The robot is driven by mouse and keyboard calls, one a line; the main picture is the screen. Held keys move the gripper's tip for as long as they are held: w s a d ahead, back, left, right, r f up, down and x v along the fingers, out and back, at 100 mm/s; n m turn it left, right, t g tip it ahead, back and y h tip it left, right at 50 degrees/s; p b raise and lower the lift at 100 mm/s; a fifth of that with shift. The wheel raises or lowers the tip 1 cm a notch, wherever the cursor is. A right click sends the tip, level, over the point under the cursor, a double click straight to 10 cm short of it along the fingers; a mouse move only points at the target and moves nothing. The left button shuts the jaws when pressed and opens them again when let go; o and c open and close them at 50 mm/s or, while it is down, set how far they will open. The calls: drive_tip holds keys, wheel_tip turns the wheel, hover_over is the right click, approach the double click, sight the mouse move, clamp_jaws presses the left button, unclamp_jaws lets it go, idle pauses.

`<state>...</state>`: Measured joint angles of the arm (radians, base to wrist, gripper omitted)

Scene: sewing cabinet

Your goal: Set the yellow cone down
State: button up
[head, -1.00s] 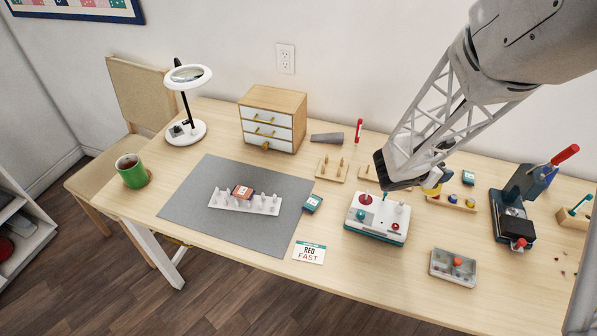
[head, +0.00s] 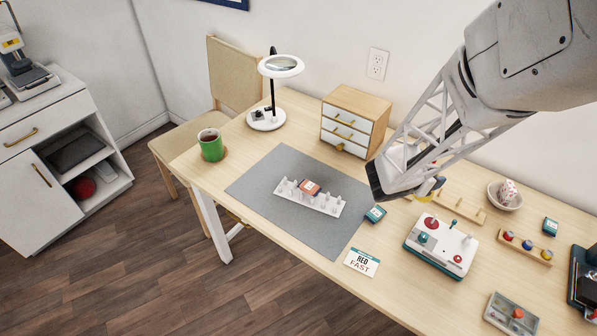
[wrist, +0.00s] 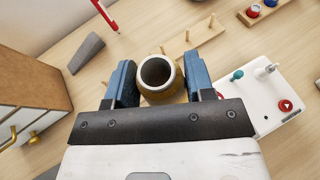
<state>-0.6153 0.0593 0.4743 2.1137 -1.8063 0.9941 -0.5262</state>
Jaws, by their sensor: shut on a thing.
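My gripper (wrist: 160,88) is shut on the yellow cone (wrist: 163,98), with a blue finger on either side of it. The cone's round open end faces the wrist camera. In the head view my gripper (head: 432,187) is above the table, behind the white control box (head: 432,252). Only a small yellow part of the cone (head: 424,198) shows there. The cone's lower end is hidden, and I cannot tell how high it is above the table.
Wooden peg racks (head: 458,207) stand behind the control box. A rack with coloured tops (head: 525,247) is to its right. The drawer unit (head: 353,119) stands at the back. The grey mat (head: 270,172) bears a white spool stand (head: 322,203). A card (head: 361,262) lies near the front edge.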

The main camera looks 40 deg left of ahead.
drive_tip(key=s+a+f+n+y, duration=0.1)
drive_tip(key=s+a+n+y, duration=0.1)
drive_tip(key=s+a, duration=0.7)
drive_tip(key=s+a+f+n+y, duration=0.1)
drive_tip(key=s+a+n+y, duration=0.2)
drive_tip(key=s+a, duration=0.6)
drive_tip(key=s+a+f+n+t+y, duration=0.1)
drive_tip(key=s+a+n+y, duration=0.2)
drive_tip(key=s+a, duration=0.6)
drive_tip(key=a+y, duration=0.1)
drive_tip(key=a, duration=1.1)
drive_tip(key=shift+s+a, duration=0.15)
drive_tip(key=shift+s, duration=0.25)
drive_tip(key=shift+w+a, duration=0.1)
drive_tip(key=w+a, duration=0.3)
drive_tip(key=a, duration=0.4)
drive_tip(key=w+a+f, duration=0.1)
drive_tip(key=w+a, duration=0.3)
drive_tip(key=a, duration=0.2)
drive_tip(key=shift+w+a+f, duration=0.3)
drive_tip(key=shift+a, duration=0.1)
drive_tip(key=shift+f, duration=1.7)
drive_tip(key=shift+f, duration=0.15)
